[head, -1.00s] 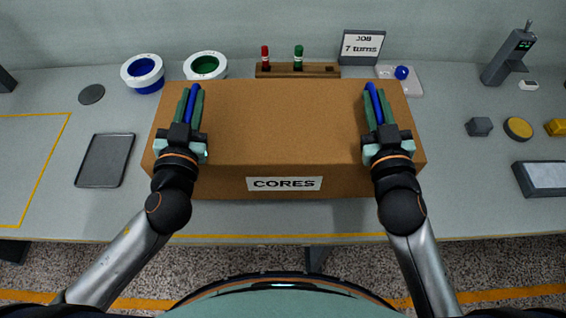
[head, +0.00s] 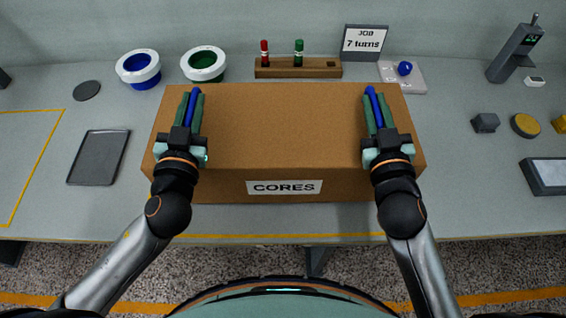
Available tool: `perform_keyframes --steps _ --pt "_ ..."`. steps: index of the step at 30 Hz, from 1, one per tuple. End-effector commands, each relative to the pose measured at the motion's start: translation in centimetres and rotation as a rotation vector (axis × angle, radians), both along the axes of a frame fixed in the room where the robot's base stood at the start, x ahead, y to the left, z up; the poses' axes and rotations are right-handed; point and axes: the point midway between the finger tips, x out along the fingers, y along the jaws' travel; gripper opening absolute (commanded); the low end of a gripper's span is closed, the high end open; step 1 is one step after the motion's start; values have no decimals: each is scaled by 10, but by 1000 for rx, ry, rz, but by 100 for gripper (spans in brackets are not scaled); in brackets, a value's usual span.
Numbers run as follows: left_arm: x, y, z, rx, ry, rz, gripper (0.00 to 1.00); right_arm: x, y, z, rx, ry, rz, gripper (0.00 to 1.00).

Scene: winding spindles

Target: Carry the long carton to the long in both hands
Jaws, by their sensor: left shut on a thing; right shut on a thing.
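The long brown carton (head: 283,130) with a white CORES label lies across the middle of the head view, its long side facing me. My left gripper (head: 190,110) is shut on a blue handle (head: 193,100) at the carton's left end. My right gripper (head: 377,110) is shut on the matching blue handle (head: 371,98) at its right end. The carton looks level. Whether its underside touches the table cannot be told. The table behind and under it is partly hidden.
Behind the carton stand a blue spool (head: 138,68), a green spool (head: 204,64), a wooden rack (head: 325,68) and a job sign (head: 364,42). A grey tray (head: 98,157) lies left. Several small items and a display panel (head: 546,176) are at the right. A yellow-outlined area (head: 30,180) is far left.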

Motion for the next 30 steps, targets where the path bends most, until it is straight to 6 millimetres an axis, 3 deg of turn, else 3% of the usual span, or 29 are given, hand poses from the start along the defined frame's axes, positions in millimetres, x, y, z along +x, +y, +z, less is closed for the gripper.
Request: perform_keyframes --steps 8,9,17,30 --pt "2 6 -11 10 -11 16 0 -2 2 -12 7 -2 -3 0" --pt "1 6 -15 10 -1 17 20 -2 2 -17 6 8 -4 20" --pt "1 4 -13 5 -1 11 49 -1 3 -14 10 6 -1 49" --pt "0 2 -5 1 -1 6 49 -1 3 -5 12 4 1 49"
